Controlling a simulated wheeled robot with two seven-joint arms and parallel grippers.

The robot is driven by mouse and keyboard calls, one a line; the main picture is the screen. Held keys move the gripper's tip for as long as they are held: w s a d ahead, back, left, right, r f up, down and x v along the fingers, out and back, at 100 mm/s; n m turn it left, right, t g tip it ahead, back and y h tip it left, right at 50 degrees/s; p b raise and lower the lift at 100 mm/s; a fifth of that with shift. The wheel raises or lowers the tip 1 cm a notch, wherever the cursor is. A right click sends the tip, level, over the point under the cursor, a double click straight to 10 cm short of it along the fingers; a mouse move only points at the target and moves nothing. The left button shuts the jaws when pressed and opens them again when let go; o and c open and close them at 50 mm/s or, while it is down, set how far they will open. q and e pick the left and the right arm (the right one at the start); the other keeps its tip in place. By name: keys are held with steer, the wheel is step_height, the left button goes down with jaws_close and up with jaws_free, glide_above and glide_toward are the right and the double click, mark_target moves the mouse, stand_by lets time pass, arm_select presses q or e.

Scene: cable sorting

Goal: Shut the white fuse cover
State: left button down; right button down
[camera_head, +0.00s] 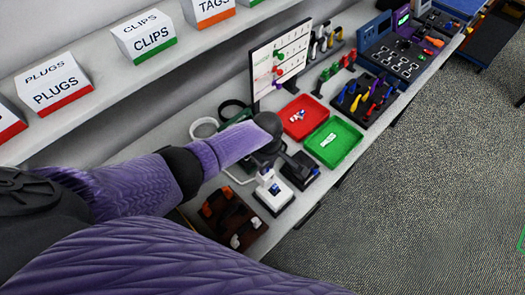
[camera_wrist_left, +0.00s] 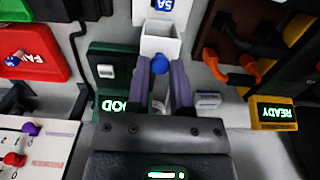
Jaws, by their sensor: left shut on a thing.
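A white box-shaped fuse unit (camera_wrist_left: 160,22) with a blue "SA" label stands ahead of my left gripper in the wrist view. Its white cover (camera_wrist_left: 159,47) appears at the fingertips, and a round blue part (camera_wrist_left: 160,63) shows between the fingers. In the head view the white unit (camera_head: 272,190) sits on the bench below my left gripper (camera_head: 266,168), partly hidden by it. My left gripper (camera_wrist_left: 160,62) has its fingers either side of the cover's near part and is shut on it. The cover's exact angle and hinge are hard to tell. My right gripper is not in view.
A red tray (camera_head: 301,117) and a green tray (camera_head: 333,143) lie to the right along the bench. A brown holder (camera_head: 232,220) stands nearer. In the wrist view a green "GOOD" unit (camera_wrist_left: 112,80) and a yellow "READY" box (camera_wrist_left: 273,113) flank the gripper.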

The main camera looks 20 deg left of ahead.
arm_select(q)
steer(key=shift+s+d, duration=0.25)
steer(key=shift+d, duration=0.3)
steer(key=shift+s+d+f+p, duration=0.1)
steer(key=shift+s+d+p, duration=0.15)
steer(key=shift+d+p, duration=0.25)
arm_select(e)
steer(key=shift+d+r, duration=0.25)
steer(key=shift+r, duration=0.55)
arm_select(q)
steer(key=c, duration=0.5)
jaws_free()
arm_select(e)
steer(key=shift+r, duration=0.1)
